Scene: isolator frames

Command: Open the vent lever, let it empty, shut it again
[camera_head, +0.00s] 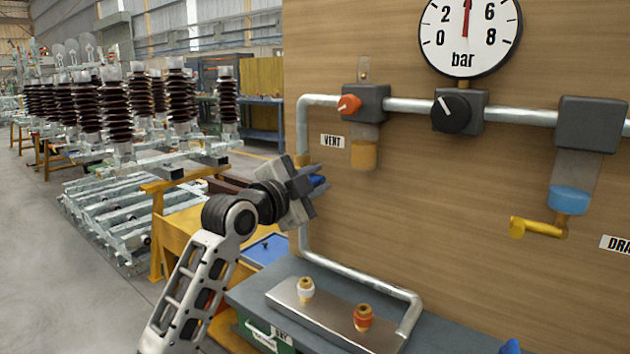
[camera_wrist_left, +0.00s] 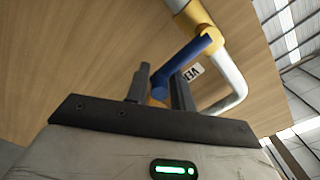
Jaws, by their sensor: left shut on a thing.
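The vent lever (camera_head: 319,181) is a blue bar on a yellow valve (camera_head: 302,160) in the pipe at the board's left edge, near the VENT label (camera_head: 332,141). In the left wrist view the blue lever (camera_wrist_left: 190,57) slants down from the yellow valve body (camera_wrist_left: 200,22) to between my fingers. My left gripper (camera_head: 312,186) is shut on the lever; its fingers (camera_wrist_left: 162,82) lie on either side of it. The gauge (camera_head: 470,35) has its red needle almost straight up, between 2 and 6. My right gripper is not in view.
An orange knob (camera_head: 349,104) and a black knob (camera_head: 451,114) sit on the upper pipe. A yellow lever (camera_head: 538,228) stands out at right near a cut-off label. Below, a metal plate (camera_head: 335,318) holds a white and an orange fitting. Open floor lies at left.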

